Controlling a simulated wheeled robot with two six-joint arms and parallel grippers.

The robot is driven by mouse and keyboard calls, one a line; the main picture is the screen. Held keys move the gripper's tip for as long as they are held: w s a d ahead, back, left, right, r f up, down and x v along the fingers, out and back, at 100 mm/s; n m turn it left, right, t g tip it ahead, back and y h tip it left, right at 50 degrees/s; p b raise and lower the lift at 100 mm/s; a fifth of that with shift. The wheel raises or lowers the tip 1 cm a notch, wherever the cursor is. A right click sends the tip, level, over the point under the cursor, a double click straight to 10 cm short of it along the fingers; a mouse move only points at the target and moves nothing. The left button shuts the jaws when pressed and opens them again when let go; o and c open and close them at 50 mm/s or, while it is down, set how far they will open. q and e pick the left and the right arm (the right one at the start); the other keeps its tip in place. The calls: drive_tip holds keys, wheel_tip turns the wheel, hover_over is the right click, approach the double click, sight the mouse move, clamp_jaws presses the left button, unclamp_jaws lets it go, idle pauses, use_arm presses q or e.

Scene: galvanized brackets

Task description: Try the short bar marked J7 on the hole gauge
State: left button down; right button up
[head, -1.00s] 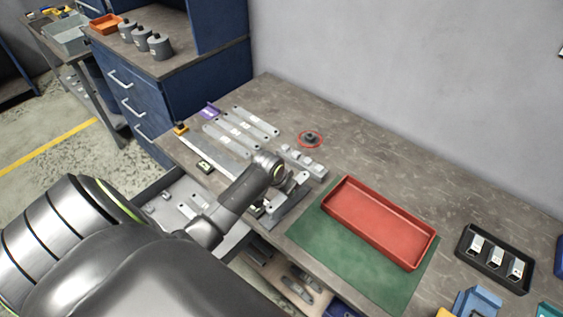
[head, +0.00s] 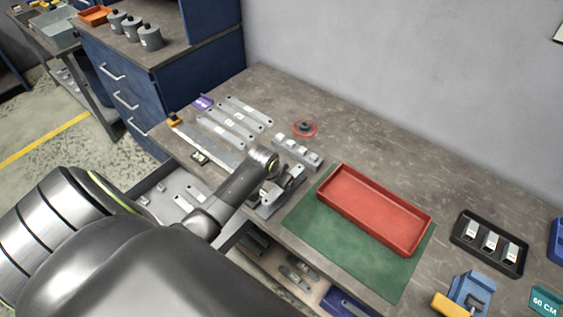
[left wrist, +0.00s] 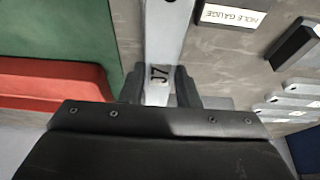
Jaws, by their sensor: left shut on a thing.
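My left gripper (left wrist: 160,88) is shut on a pale metal bar marked J7 (left wrist: 165,35) in the left wrist view. The bar runs away from the fingers past the top edge of that view, so its far end is out of sight. A white label reading HOLE GAUGE (left wrist: 235,16) lies just right of the bar. I cannot tell whether the bar touches anything below. My right gripper is not in view.
A red tray (head: 343,205) lies on a green mat (head: 300,222). Several long bars (head: 232,124) lie at the left, near a block with several raised pieces (head: 298,152). A dark part (head: 304,127) sits inside a red ring. A black tray (head: 463,244) stands at the right.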

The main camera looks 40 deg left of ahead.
use_arm(q)
drive_tip(key=shift+f, duration=0.35)
idle(0.5)
idle(1.3)
drive_tip(key=c, duration=1)
unclamp_jaws()
drive_tip(key=b+v, duration=0.2)
drive_tip(key=v, duration=1.5)
drive_tip(key=shift+s+r, duration=0.1)
drive_tip(key=shift+r, duration=0.15)
